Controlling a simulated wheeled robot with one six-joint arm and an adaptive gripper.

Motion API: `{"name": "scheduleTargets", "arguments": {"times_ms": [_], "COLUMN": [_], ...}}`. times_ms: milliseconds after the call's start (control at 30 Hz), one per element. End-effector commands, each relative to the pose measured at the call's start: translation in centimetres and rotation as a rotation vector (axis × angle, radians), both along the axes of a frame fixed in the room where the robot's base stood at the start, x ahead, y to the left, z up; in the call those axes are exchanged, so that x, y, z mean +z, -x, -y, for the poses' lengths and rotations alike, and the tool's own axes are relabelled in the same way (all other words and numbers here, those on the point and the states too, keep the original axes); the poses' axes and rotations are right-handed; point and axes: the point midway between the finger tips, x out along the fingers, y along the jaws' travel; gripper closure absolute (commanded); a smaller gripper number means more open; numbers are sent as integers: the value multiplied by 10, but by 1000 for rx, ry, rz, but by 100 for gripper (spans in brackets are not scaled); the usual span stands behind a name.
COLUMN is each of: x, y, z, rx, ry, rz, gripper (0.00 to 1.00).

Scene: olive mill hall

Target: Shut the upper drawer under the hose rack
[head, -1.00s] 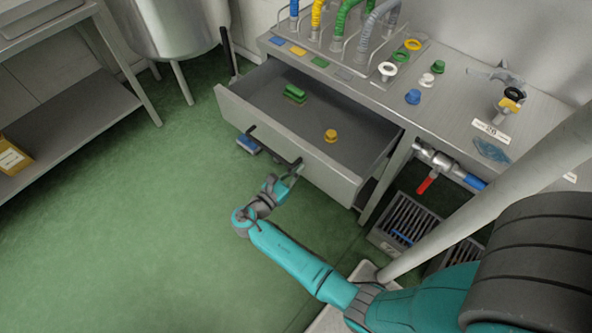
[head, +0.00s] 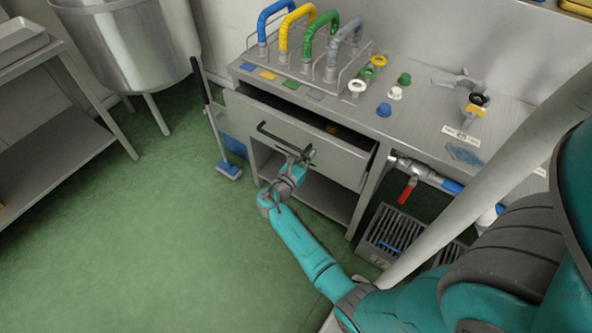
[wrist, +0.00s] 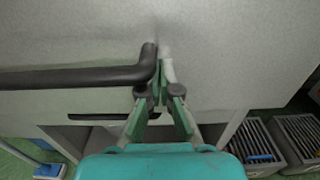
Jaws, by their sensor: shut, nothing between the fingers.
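The upper drawer (head: 337,158) under the hose rack (head: 318,65) is a grey metal drawer with a dark bar handle (head: 268,133). It stands partly open, with a narrow dark gap above its front and a bit of a yellow item (head: 331,128) inside. My gripper (head: 309,152) is shut and empty at the drawer front, by the right end of the handle. In the wrist view the fingertips (wrist: 161,92) are at the front panel beside the handle's bent end (wrist: 148,62). I cannot tell whether they touch the panel.
An open shelf space lies below the drawer. A blue-headed brush (head: 229,170) stands on the floor to the left. A red-handled valve (head: 407,188) and a floor grate (head: 392,232) are at the right, near a pale slanted post (head: 470,180). The green floor at left is clear.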

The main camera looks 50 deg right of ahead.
Motion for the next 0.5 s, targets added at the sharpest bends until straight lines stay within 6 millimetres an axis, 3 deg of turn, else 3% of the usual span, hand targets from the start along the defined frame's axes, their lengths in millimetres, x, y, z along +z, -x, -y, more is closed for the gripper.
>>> {"name": "scheduleTargets", "arguments": {"times_ms": [33,200,500], "x": [1,1,0], "y": [1,-1,-3], "z": [15,52,89], "rx": [-6,-4,-2], "ry": [0,1,0], "rz": [1,1,0], "gripper": [100,100,100]}}
